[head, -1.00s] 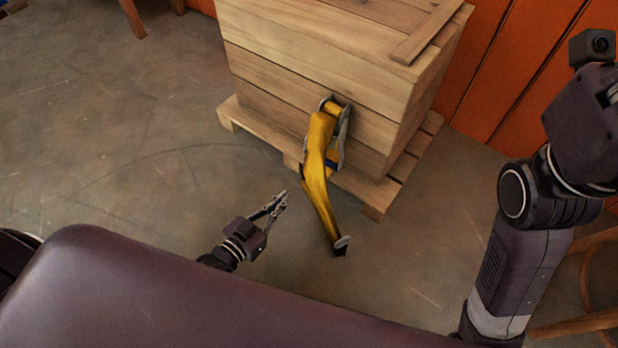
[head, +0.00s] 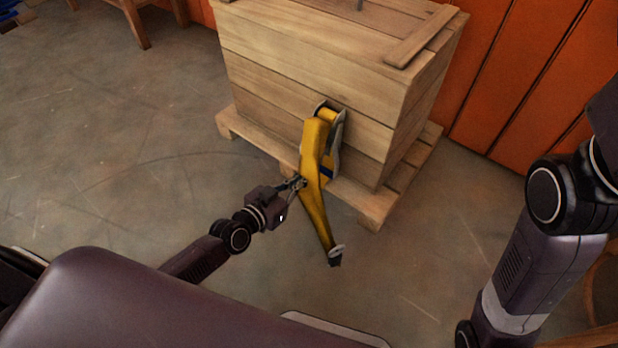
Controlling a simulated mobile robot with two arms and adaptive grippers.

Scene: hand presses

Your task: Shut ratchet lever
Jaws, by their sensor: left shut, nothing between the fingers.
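The ratchet (head: 337,150) is mounted on the front face of a wooden crate (head: 270,90). A yellow strap (head: 313,175) hangs from it, down and out over the floor, with a grey and dark end piece (head: 335,255) at the bottom. The lever's exact angle is hard to tell behind the strap. My left gripper (head: 298,183) is shut and empty, its fingertips at the left edge of the strap, below the ratchet. Whether they touch it I cannot tell. My right arm is at the right edge; its gripper is out of view.
The crate stands on a wooden pallet (head: 375,212) that juts out below its front. An orange wall (head: 520,90) is behind on the right. Wooden furniture legs (head: 135,25) show at the top left. The floor on the left is clear.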

